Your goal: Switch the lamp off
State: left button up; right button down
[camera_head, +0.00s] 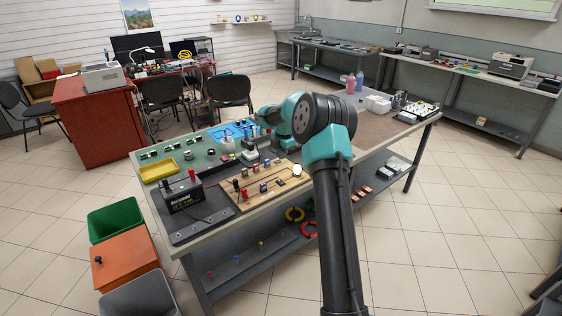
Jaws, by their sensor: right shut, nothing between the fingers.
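A wooden board (262,200) with several small electrical parts lies on the near side of the workbench. A round, bright white bulb (297,170), which looks like a lit lamp, stands at its right end. Small red, blue and dark parts, perhaps switches, sit along the board; their lever positions are too small to tell. A dark battery box (183,196) stands left of the board. My right gripper (277,150) is shut and empty just behind the board, partly hidden by my own arm. My left gripper is not in view.
A yellow tray (158,171) and a blue tray (226,132) lie on the bench. Green (115,218), orange (126,259) and grey (138,296) bins stand on the floor at left. The brown mat (345,125) at the bench's right has free room.

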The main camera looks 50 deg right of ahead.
aim_at(280, 181)
jog(key=f, duration=0.4)
jog(key=w+f, duration=0.1)
jog(key=f, duration=0.7)
jog(key=shift+w+d+f, duration=0.1)
jog(key=shift+w+f, duration=0.15)
jog(key=shift+f, duration=0.15)
jog(key=shift+d, duration=0.1)
